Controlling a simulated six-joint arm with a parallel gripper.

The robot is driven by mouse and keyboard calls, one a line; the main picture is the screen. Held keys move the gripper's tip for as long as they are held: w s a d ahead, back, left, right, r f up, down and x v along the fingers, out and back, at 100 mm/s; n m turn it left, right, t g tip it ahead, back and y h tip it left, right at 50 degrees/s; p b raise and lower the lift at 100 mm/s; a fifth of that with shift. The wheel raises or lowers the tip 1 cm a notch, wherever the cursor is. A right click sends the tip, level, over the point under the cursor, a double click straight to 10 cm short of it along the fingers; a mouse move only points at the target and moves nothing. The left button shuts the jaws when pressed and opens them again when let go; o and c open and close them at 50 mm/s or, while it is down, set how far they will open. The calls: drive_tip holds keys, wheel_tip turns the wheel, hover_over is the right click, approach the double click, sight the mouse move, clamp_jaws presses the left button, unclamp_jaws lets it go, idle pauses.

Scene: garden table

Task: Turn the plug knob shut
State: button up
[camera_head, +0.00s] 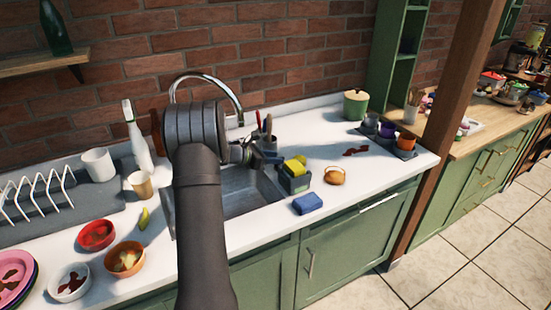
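I cannot make out a plug knob; it may be hidden behind my arm or be too small to tell. The grey sink basin (240,194) is set in the white counter, and my dark arm covers its left part. A chrome faucet (222,84) arches up behind my arm. My gripper (268,158) points right, over the back right of the sink, close to the dark sponge caddy (295,184). It is small and dark against other dark things, so its fingers do not show clearly. I cannot tell whether it touches anything.
Utensils (267,126) stand behind my gripper. A blue sponge (308,203) and a round brown item (334,175) lie right of the sink. A white bottle (137,143), a tan cup (141,185) and several bowls stand left. The counter's right middle is mostly clear.

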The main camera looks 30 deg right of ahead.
drive_tip(key=shift+d+f, duration=0.25)
drive_tip(key=shift+d, duration=0.35)
clamp_jaws()
drive_tip(key=shift+w+m+g, duration=0.2)
drive_tip(key=shift+m+g, duration=1.4)
drive_tip(key=shift+g, duration=0.3)
unclamp_jaws()
